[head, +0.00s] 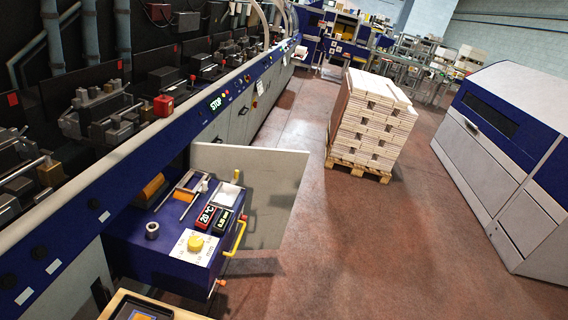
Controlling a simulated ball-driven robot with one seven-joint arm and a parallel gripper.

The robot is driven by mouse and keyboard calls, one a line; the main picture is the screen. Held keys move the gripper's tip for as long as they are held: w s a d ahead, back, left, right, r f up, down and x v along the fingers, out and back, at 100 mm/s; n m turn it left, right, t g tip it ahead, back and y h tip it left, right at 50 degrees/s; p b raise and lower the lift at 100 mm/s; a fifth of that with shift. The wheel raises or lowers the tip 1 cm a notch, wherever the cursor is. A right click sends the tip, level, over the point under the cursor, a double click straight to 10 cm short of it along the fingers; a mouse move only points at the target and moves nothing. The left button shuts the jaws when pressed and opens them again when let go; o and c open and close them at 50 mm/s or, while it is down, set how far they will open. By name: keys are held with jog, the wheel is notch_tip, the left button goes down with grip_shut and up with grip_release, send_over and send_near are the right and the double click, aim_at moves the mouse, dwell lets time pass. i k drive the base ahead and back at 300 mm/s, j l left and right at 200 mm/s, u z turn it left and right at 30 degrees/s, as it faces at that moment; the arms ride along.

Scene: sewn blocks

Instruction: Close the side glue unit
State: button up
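The side glue unit (150,245) is a blue box sticking out from the long blue and grey machine at the lower left. It stands pulled out into the aisle. On its top are a yellow knob (195,243) on a white dial plate and a display reading "20 °C" (206,217) with a second display beside it. Rods, an orange piece and a white block sit behind these. A yellow handle (237,237) is on its right side. A pale grey panel (265,185) stands out from the machine just behind the unit. My gripper is not in view.
A white and blue machine (505,150) is at the right. The brown floor (390,250) between is clear.

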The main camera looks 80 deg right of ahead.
aim_at(147, 243)
jog(key=z, duration=1.9)
